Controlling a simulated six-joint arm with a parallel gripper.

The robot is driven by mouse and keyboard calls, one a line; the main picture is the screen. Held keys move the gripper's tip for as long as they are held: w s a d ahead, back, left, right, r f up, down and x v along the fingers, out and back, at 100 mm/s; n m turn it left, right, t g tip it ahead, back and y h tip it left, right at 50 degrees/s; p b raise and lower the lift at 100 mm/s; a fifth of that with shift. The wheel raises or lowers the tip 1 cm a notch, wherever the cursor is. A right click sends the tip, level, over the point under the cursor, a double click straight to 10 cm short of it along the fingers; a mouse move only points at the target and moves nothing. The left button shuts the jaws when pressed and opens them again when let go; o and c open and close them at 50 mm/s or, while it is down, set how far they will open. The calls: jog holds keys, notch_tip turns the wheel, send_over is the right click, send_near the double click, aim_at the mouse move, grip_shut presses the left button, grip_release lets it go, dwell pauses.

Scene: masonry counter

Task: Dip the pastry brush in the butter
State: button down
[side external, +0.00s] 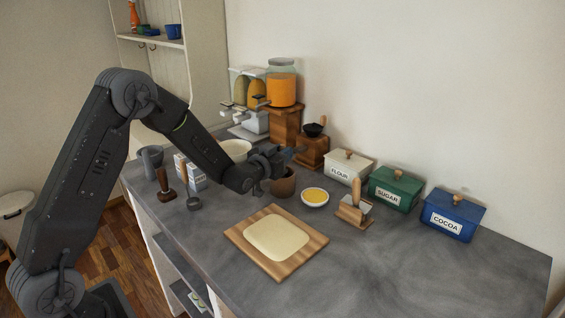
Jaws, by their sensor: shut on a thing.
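My gripper (287,156) reaches in level from the left, just above a brown cup (284,187). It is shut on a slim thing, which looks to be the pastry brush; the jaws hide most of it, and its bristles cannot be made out. Whether its lower end is inside the cup cannot be told. The butter is a yellow pool (315,195) in a small white bowl (315,205) on the counter, right of the cup and apart from it.
A wooden board (237,237) with pale dough (276,238) lies in front. A wooden-handled tool on a wooden base (354,213) stands right of the bowl. Flour (347,168), sugar (394,188) and cocoa (452,215) boxes line the wall. The counter's right front is clear.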

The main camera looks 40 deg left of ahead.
notch_tip(320, 180, up, 9)
jog(key=shift+f, duration=0.15)
jog(key=w+d, duration=0.3)
jog(key=d, duration=0.7)
notch_tip(320, 180, down, 6)
jog(key=shift+f, duration=0.65)
dwell(1.5)
notch_tip(320, 180, up, 7)
dwell(0.8)
dwell(0.5)
